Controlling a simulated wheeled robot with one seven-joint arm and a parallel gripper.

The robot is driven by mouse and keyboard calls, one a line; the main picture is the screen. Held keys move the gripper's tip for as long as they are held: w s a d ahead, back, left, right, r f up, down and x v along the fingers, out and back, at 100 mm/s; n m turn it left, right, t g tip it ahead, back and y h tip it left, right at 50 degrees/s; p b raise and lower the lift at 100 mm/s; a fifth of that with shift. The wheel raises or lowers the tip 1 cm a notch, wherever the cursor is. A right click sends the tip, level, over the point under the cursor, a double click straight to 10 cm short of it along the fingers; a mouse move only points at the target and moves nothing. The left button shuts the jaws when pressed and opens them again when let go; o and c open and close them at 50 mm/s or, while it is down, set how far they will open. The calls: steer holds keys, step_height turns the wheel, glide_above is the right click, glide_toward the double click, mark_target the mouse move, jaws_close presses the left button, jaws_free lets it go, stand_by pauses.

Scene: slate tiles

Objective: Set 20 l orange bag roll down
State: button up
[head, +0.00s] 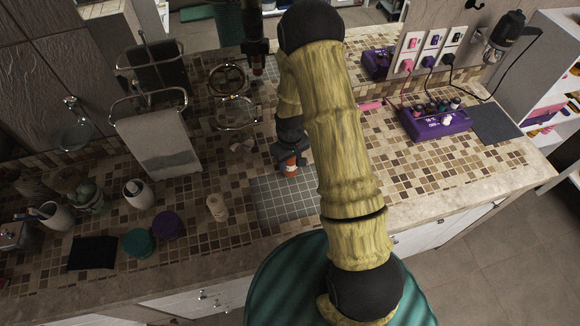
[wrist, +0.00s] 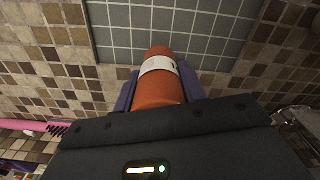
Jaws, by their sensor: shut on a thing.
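The orange bag roll (wrist: 158,80), with a white label band, is held between the purple fingers of my gripper (wrist: 158,88) in the wrist view. In the head view the roll (head: 289,167) shows below my gripper (head: 289,160), over the back right part of a grey tiled mat (head: 275,205). The wrist view shows the same mat (wrist: 120,37) ahead of and under the roll's far end. My gripper is shut on the roll. I cannot tell whether the roll touches the surface.
A purple box (head: 435,122) with bottles and cables stands at right. A pink brush (wrist: 35,127) lies left of my gripper in the wrist view. The mat's front is bare.

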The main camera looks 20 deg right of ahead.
step_height(320, 180, up, 7)
steer(key=shift+b, duration=0.85)
steer(key=shift+d+f, duration=0.1)
